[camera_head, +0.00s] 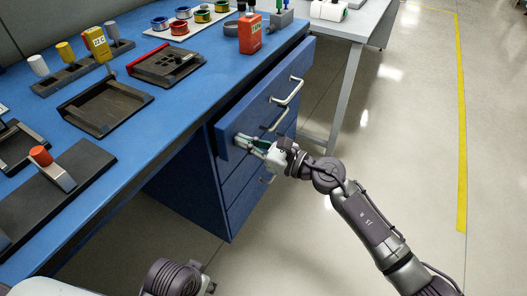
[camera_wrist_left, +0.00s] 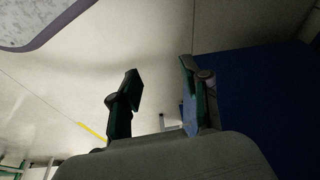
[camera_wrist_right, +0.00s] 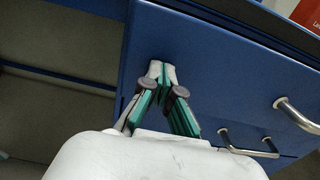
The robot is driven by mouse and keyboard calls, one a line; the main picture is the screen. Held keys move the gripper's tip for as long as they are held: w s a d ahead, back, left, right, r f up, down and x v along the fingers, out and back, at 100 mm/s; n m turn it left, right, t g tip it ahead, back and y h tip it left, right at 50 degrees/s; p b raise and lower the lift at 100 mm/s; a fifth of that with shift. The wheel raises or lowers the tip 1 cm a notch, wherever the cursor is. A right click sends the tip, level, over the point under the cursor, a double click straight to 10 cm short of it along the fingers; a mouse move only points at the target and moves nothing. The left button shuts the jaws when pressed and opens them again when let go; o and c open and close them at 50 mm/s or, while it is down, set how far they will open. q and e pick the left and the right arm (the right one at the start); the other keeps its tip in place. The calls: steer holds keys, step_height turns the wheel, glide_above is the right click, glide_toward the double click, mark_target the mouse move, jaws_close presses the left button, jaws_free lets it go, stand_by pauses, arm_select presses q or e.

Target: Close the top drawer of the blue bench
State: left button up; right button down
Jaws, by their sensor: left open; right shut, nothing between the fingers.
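The blue bench (camera_head: 190,88) has a drawer unit under its right end. Its top drawer (camera_head: 248,107) stands out from the unit, with a metal handle (camera_head: 288,91) on its front. My right gripper (camera_head: 242,141) is shut and empty, its fingertips at the drawer front's near end, left of the handle. The right wrist view shows the closed fingertips (camera_wrist_right: 161,70) against or very close to the blue drawer front (camera_wrist_right: 205,75); contact cannot be told. My left gripper (camera_wrist_left: 158,88) is open and empty, with blue bench surface (camera_wrist_left: 255,95) beside it; in the head view only part shows at the bottom.
Lower drawers (camera_head: 245,195) with handles sit beneath, seemingly flush. On the bench top are black trays (camera_head: 105,105), colored spools (camera_head: 180,27) and a red container (camera_head: 250,34). Open floor (camera_head: 400,130) lies right of the bench; a white table (camera_head: 350,22) stands behind.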

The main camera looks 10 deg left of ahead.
mark_target(230, 135)
steer(key=x, duration=0.4)
steer(key=shift+a+b, duration=0.1)
steer(key=shift+b, duration=0.25)
steer(key=shift+r, duration=0.1)
arm_select(q)
steer(key=v, duration=0.4)
steer(key=shift+w+a+r, duration=0.1)
steer(key=shift+w+a, duration=0.15)
arm_select(e)
steer(key=shift+w+a, duration=0.1)
steer(key=shift+r, duration=0.15)
